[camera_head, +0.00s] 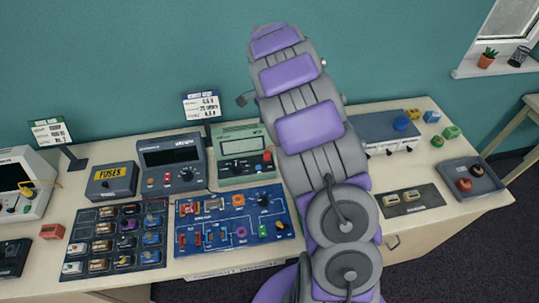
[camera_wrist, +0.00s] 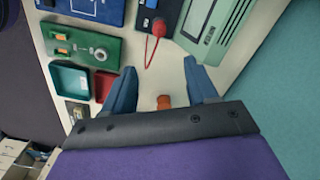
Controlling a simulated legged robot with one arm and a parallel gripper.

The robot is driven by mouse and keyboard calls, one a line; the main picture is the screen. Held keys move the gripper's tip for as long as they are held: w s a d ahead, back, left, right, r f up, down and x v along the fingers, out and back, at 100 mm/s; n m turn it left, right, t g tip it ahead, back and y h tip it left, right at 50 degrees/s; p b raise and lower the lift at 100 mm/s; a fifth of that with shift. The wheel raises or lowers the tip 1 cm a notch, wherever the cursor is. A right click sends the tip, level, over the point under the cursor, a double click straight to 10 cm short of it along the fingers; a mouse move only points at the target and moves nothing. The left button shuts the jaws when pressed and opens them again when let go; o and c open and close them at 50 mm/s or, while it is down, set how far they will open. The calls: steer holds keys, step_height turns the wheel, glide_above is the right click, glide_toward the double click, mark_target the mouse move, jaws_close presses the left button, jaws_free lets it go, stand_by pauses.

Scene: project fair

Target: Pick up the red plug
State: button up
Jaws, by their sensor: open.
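My gripper (camera_wrist: 160,66) is open in the wrist view, its two blue fingers apart above the pale tabletop. A small orange-red piece (camera_wrist: 164,102) shows between the fingers, close to the palm edge; I cannot tell if it is the red plug. Neither piece is held. In the head view my arm hides the gripper and the table behind it.
A green meter (camera_wrist: 213,24), a green board (camera_wrist: 82,43), a teal tray (camera_wrist: 68,78) and a red tray (camera_wrist: 104,84) surround the fingers.

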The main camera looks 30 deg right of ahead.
step_height(320, 180, up, 4)
steer(key=w+a+n, duration=0.1)
steer(key=a+n, duration=0.2)
steer(key=n, duration=0.2)
steer(key=n+y+b, duration=0.1)
steer(key=n+b, duration=0.3)
steer(key=n, duration=2.2)
glide_above(268, 152)
step_height(268, 152, down, 8)
step_height(268, 152, down, 5)
steer(key=shift+f+b, duration=0.15)
steer(key=shift+b, duration=0.2)
steer(key=f, duration=0.2)
steer(key=f+b, duration=0.1)
steer(key=f, duration=0.2)
steer(key=shift+w+a+f, duration=0.1)
steer(key=shift+w+f, duration=0.1)
steer(key=shift+f, duration=0.1)
steer(key=shift+c, duration=0.6)
steer(key=shift+r, duration=0.1)
jaws_close()
